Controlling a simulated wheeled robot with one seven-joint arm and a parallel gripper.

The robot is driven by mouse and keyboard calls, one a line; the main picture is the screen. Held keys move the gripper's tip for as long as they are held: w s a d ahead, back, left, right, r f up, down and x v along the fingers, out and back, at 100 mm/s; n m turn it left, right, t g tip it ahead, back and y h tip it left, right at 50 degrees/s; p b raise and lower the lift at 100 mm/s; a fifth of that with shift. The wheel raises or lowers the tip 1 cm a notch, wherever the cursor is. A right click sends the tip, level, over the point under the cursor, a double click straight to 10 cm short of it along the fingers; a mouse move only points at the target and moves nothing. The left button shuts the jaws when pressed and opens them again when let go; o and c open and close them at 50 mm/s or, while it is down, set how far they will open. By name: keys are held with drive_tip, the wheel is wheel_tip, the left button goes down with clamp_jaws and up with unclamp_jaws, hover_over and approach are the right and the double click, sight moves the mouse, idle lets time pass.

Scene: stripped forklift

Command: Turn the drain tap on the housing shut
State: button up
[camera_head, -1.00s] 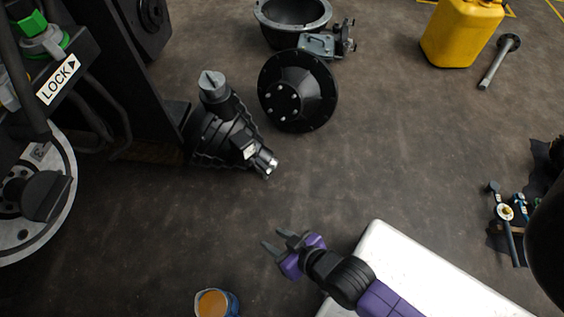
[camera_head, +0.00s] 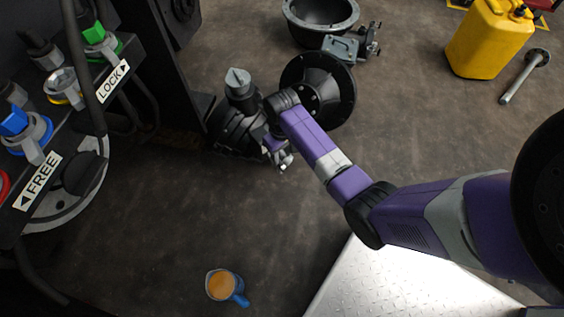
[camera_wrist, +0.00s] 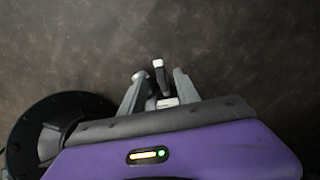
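The black ribbed housing (camera_head: 232,130) lies on the floor at the foot of the dark machine frame, with a grey slotted cap (camera_head: 238,82) on top. A pale metal tap end (camera_head: 286,161) shows at its lower right; my arm hides much of that side. My gripper (camera_head: 277,146) is over this tap, its fingers mostly hidden in the head view. In the wrist view my gripper (camera_wrist: 158,88) has its grey fingers spread, with a pale-tipped dark lever (camera_wrist: 158,70) between them. Gaps show beside the lever. I cannot tell whether the tap is open or shut.
A black flanged cone (camera_head: 328,92) stands close behind my wrist. A blue cup of orange-brown liquid (camera_head: 221,285) stands on the floor in front. Valves with LOCK and FREE labels (camera_head: 113,82) are at left. A yellow canister (camera_head: 488,42) stands far right.

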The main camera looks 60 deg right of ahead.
sight(282, 165)
wheel_tip(282, 165, down, 8)
drive_tip(key=b, duration=0.4)
drive_tip(key=shift+s+d+r, duration=0.1)
drive_tip(key=shift+r, duration=0.05)
clamp_jaws()
